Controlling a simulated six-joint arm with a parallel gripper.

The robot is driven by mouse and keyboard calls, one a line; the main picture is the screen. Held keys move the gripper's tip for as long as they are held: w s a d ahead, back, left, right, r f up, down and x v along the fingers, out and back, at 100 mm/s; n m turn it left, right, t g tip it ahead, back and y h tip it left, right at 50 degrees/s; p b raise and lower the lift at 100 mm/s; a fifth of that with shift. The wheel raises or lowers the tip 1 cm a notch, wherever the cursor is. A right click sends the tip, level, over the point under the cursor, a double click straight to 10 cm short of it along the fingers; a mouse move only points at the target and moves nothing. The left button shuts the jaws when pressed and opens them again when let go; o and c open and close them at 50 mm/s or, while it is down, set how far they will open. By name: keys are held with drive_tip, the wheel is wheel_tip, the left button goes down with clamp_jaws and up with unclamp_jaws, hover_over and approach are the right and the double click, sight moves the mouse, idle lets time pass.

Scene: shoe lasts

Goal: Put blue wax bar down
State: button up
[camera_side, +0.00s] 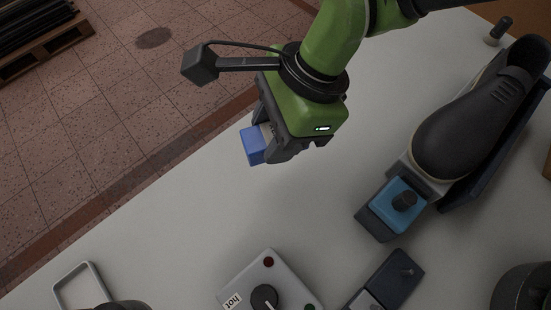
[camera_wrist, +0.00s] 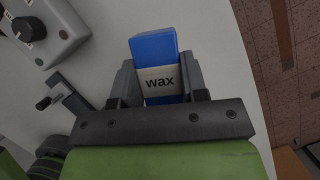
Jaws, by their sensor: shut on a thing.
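The blue wax bar (camera_side: 254,145) is between the fingers of my gripper (camera_side: 276,148) in the side view, near the table's left edge. In the wrist view the bar (camera_wrist: 153,50) carries a pale label reading "wax". My gripper's two fingers (camera_wrist: 160,84) press on the bar's sides there. The bar's far end sticks out past the fingertips. In the side view the bar appears held above the white table (camera_side: 215,215), but its exact height is hard to tell.
A grey control box labelled "hot" (camera_side: 245,285) sits at the front. The table between them is clear. Tiled floor (camera_side: 90,130) lies beyond the edge.

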sight(268, 173)
wheel_tip(268, 173, down, 8)
drive_tip(key=shift+r, duration=0.1)
idle(0.4)
drive_tip(key=o, duration=1)
drive_tip(key=shift+f, duration=0.2)
drive_tip(key=v, duration=1.2)
drive_tip(key=shift+r, duration=0.15)
